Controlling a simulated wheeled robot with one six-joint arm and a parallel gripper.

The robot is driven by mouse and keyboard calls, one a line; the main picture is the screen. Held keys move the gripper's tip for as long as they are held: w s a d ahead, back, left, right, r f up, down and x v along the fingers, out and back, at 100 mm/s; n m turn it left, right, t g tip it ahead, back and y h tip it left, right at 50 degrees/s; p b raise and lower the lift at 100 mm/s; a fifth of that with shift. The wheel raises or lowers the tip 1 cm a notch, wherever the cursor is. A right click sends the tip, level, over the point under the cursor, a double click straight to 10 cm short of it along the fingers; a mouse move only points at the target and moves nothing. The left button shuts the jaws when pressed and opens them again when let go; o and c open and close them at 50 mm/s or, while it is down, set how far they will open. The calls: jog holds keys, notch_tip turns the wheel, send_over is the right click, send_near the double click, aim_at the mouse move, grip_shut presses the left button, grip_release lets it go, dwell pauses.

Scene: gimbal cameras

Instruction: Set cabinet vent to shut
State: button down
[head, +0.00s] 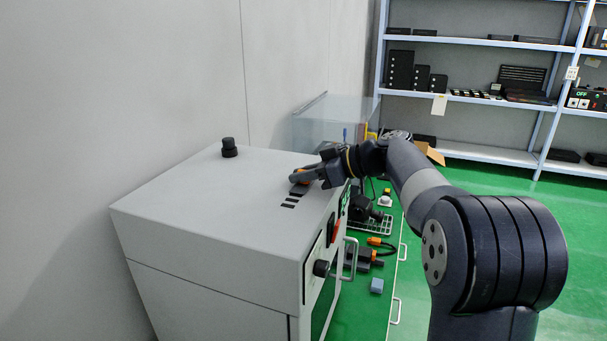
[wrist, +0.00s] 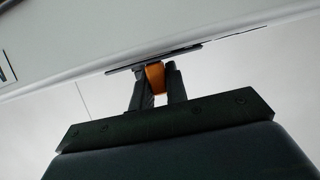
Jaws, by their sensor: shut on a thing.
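The grey cabinet (head: 200,215) stands against the wall at the left. Its vent shows as a row of dark slots (head: 289,204) on the top face, near the right side. My gripper (head: 300,178) is at the far end of these slots, low over the top. In the wrist view, my gripper (wrist: 156,82) is shut on an orange tab (wrist: 155,75), one finger on each side. The tab is on a thin dark plate (wrist: 152,59) lying along the cabinet's pale surface. In the head view the fingers hide most of the tab and part of the vent.
A black knob (head: 229,148) stands on the cabinet's top at the back. A handle (head: 348,260) and a dark knob (head: 321,268) stick out of the front. Tools lie on the green surface (head: 360,310) to the right. Shelves (head: 480,100) stand behind.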

aim_at(294, 199)
jog(key=shift+s+a+f+b, duration=0.25)
jog(key=shift+s+b, duration=0.15)
jog(key=shift+b, duration=0.4)
jog(key=s+b, duration=0.1)
jog(key=s+a+b, duration=0.1)
jog(key=s+b, duration=0.1)
jog(key=s+a+b, duration=0.1)
jog(key=b, duration=0.1)
jog(key=shift+s+r, duration=0.15)
jog(key=shift+s, duration=0.25)
jog(key=c, duration=1.4)
grip_release()
jog(key=shift+s+r, duration=0.1)
jog(key=shift+s, duration=0.05)
jog(key=shift+c, duration=0.2)
jog(key=shift+o, duration=0.2)
jog(key=shift+d, duration=0.1)
